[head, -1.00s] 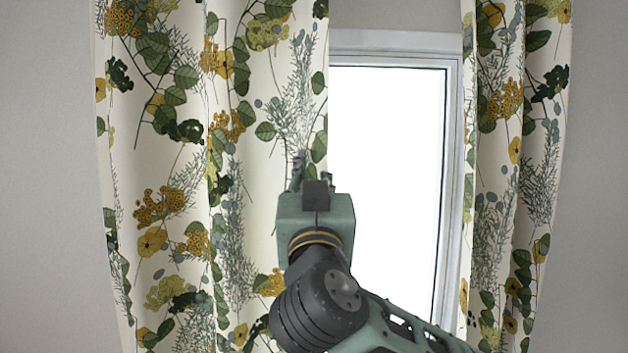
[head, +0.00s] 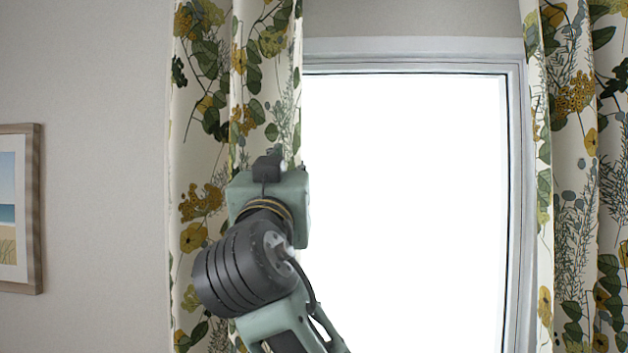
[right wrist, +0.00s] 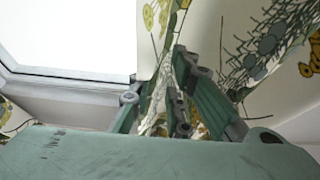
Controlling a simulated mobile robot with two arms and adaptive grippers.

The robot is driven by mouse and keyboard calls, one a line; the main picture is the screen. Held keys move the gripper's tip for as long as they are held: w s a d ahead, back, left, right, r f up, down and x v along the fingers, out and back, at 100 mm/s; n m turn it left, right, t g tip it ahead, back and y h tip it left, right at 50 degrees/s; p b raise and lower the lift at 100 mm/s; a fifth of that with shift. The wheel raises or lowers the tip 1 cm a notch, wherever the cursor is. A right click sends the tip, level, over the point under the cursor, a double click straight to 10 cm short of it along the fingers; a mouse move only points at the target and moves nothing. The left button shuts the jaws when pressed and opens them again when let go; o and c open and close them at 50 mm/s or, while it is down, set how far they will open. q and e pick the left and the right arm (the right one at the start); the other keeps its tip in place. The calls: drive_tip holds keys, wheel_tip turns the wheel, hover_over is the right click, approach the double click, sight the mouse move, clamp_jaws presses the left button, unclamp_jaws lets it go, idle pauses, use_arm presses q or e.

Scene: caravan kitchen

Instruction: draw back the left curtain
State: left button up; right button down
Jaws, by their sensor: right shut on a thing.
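The left curtain (head: 200,120), cream with green leaves and yellow flowers, hangs bunched at the left side of the window. Its inner edge runs down near the left window edge. My right gripper (head: 272,160) is at this inner edge, mostly hidden behind its own wrist in the head view. In the right wrist view the fingers of my right gripper (right wrist: 160,108) are shut on gathered cloth of the left curtain (right wrist: 262,50). My left gripper is not in view.
The bright window (head: 410,200) is uncovered between the curtains. The right curtain (head: 585,180) hangs at the right side of the window. A framed beach picture (head: 34,210) hangs on the bare wall to the left.

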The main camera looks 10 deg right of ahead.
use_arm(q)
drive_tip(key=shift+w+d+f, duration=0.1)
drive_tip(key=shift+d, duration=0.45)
use_arm(e)
drive_tip(key=shift+w+a, duration=0.25)
drive_tip(key=shift+a, duration=0.75)
drive_tip(key=shift+w+a, duration=0.25)
drive_tip(key=shift+a, duration=0.7)
drive_tip(key=c, duration=1.6)
unclamp_jaws()
drive_tip(key=shift+c, duration=0.2)
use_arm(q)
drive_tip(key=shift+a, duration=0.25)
use_arm(e)
drive_tip(key=v, duration=1.2)
